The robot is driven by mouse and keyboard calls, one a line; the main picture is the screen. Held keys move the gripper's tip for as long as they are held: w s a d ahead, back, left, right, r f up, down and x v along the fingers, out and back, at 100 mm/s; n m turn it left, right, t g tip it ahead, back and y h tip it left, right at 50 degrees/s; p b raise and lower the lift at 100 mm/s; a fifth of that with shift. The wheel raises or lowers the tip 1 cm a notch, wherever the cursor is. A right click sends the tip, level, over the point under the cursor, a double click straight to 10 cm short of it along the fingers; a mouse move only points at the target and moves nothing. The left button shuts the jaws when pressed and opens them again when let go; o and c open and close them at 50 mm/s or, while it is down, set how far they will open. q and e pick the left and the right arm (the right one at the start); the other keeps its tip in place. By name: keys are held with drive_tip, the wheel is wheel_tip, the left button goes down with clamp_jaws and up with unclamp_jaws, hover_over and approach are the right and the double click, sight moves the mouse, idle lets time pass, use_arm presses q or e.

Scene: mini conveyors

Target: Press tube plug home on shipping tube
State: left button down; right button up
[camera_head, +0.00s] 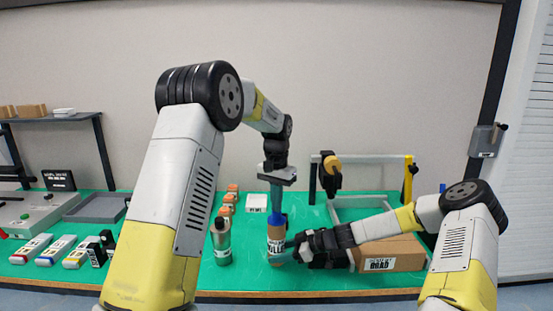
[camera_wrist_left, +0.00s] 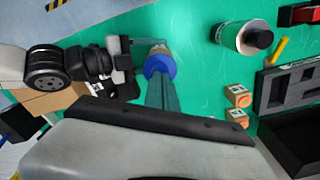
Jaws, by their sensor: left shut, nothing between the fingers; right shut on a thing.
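The shipping tube (camera_head: 276,240), brown with a white label, stands upright near the front of the green mat. The blue tube plug (camera_head: 278,219) sits at its top; it also shows in the left wrist view (camera_wrist_left: 160,68). I cannot tell how deep the plug sits. My left gripper (camera_head: 277,208) points straight down over the plug, its fingers shut and empty, with the tips at or just above the plug. My right gripper (camera_head: 287,246) comes in level from the right and is shut on the tube's side. Its fingers partly hide the tube.
Several small orange-topped boxes (camera_head: 230,198) and a white box (camera_head: 256,202) lie behind. A cardboard box (camera_head: 405,246) lies right, beyond my right forearm. A grey tray (camera_head: 97,219) is at left.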

use_arm(q)
drive_tip(key=shift+r, duration=3.5)
use_arm(e)
drive_tip(key=o, duration=1.1)
drive_tip(key=shift+c, duration=0.2)
